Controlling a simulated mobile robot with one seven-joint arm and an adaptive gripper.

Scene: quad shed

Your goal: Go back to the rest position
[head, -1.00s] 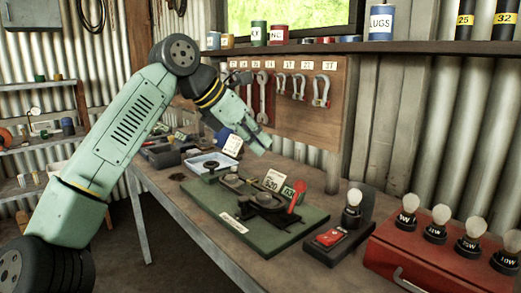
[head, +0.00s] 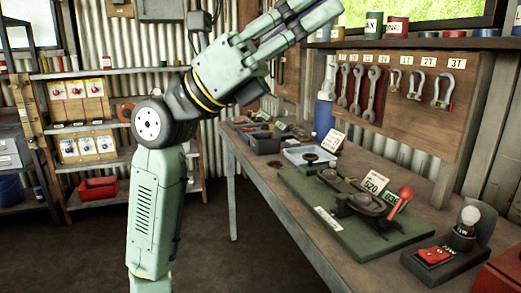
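My gripper (head: 315,14) is at the top middle of the head view, raised high and pointing up to the right, in front of the window and shelf area. Its fingers run close together and their ends reach the top edge of the picture, so I cannot tell if they are open or shut. No held object shows. My arm stands upright at the left of the bench, bent at the wrist. The gripper is well above the workbench (head: 285,205) and touches nothing that I can see.
The bench holds a green board (head: 335,225) with a red-knobbed lever device, a blue-white tray (head: 308,155), a blue bottle (head: 324,108) and a bulb on a stand (head: 467,222). Wrenches and shackles hang on a wooden panel (head: 400,100). Shelves stand behind left; floor is open.

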